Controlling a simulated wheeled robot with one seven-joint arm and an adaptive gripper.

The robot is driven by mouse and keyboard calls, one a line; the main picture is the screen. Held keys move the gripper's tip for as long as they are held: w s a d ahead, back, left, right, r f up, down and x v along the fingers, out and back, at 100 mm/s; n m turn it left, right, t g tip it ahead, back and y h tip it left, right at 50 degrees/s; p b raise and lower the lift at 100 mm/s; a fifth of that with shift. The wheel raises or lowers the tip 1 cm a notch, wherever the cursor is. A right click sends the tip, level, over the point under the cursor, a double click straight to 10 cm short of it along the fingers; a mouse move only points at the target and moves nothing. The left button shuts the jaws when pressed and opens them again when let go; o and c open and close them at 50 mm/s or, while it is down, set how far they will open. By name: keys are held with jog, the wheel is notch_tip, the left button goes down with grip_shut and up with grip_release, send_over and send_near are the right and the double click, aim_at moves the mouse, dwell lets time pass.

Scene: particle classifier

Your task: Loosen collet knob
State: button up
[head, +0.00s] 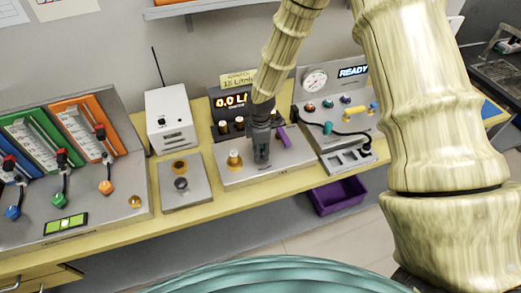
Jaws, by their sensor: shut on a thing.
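My gripper (262,158) points down at the grey panel (303,160) in the middle of the bench, in the head view. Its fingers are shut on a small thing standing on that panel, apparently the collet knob. The fingers hide nearly all of it, so I cannot tell its shape or how far it is turned. A brass knob (234,159) stands upright on the same panel, just left of my gripper and apart from it. A purple lever (284,138) is close on the right side of my gripper.
A display box (229,101) stands behind the panel. A white box with an antenna (170,119) is at the left. A console with a gauge (315,79) and a black cable is at the right. A purple bin (338,196) sits below the bench edge.

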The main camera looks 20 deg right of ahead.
dwell(0.4)
jog(key=o, duration=1)
jog(key=shift+o, duration=0.2)
notch_tip(320, 180, up, 12)
dwell(0.4)
